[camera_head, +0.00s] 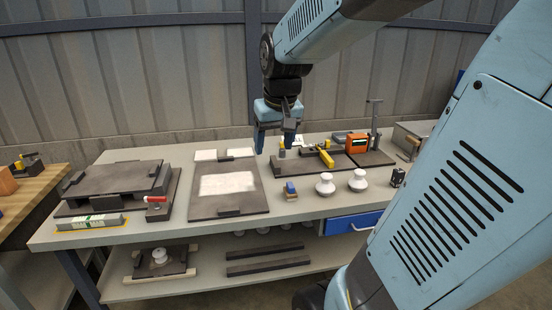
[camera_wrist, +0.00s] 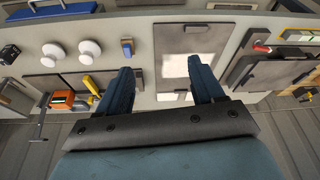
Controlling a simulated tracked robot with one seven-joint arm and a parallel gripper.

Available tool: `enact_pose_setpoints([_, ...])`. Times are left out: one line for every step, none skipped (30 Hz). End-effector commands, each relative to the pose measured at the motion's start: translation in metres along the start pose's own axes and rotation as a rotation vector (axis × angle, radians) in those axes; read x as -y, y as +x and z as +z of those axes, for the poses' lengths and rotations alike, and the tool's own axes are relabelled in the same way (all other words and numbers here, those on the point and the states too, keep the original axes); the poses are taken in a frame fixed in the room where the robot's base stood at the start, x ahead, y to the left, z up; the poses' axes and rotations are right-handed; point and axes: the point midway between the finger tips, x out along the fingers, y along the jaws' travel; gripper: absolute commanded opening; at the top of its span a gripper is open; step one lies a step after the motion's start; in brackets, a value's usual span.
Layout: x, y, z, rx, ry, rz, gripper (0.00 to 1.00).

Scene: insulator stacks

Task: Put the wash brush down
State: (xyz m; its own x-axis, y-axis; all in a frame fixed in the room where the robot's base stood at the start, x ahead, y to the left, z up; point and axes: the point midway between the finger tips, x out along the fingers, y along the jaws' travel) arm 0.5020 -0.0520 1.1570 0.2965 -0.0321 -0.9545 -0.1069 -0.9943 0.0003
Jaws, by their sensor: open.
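My gripper (camera_head: 274,146) is open and hangs above the bench, with nothing seen between its fingers. In the wrist view its two blue fingers (camera_wrist: 164,88) stand wide apart. A small blue and tan block-like item (camera_head: 291,190), which looks like the wash brush, lies on the bench near the front edge. It also shows in the wrist view (camera_wrist: 127,48), just beyond the tip of the left finger. It appears apart from the gripper.
Two white insulators (camera_head: 325,185) stand right of the brush. A dark board with a white sheet (camera_head: 228,184) lies to its left. A dark stepped fixture (camera_head: 115,182) is farther left. An orange device (camera_head: 356,143) and yellow tool (camera_head: 326,157) sit behind, right.

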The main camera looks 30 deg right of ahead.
Motion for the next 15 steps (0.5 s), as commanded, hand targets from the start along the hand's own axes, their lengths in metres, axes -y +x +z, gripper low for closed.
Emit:
enact_pose_setpoints([0.006, -0.009, 0.011, -0.024, -0.013, -0.004, 0.67])
enact_pose_setpoints([0.009, -0.013, 0.017, -0.034, -0.019, -0.006, 0.67])
enact_pose_setpoints([0.012, -0.019, 0.025, -0.05, -0.027, -0.009, 0.67])
enact_pose_setpoints([0.015, -0.023, 0.032, -0.061, -0.033, -0.011, 0.67])
enact_pose_setpoints([0.018, -0.026, 0.038, -0.073, -0.039, -0.014, 0.67])
enact_pose_setpoints([0.021, -0.031, 0.046, -0.089, -0.047, -0.017, 0.67])
enact_pose_setpoints([0.023, -0.034, 0.053, -0.099, -0.052, -0.019, 0.67])
enact_pose_setpoints([0.025, -0.037, 0.059, -0.11, -0.058, -0.022, 0.67])
enact_pose_setpoints([0.028, -0.04, 0.067, -0.124, -0.066, -0.025, 0.67])
enact_pose_setpoints([0.029, -0.043, 0.072, -0.133, -0.071, -0.027, 0.67])
enact_pose_setpoints([0.03, -0.044, 0.077, -0.142, -0.075, -0.029, 0.67])
enact_pose_setpoints([0.032, -0.047, 0.084, -0.153, -0.081, -0.032, 0.67])
enact_pose_setpoints([0.033, -0.048, 0.088, -0.161, -0.085, -0.034, 0.67])
enact_pose_setpoints([0.034, -0.049, 0.092, -0.166, -0.089, -0.036, 0.67])
enact_pose_setpoints([0.037, -0.05, 0.096, -0.174, -0.092, -0.037, 0.67])
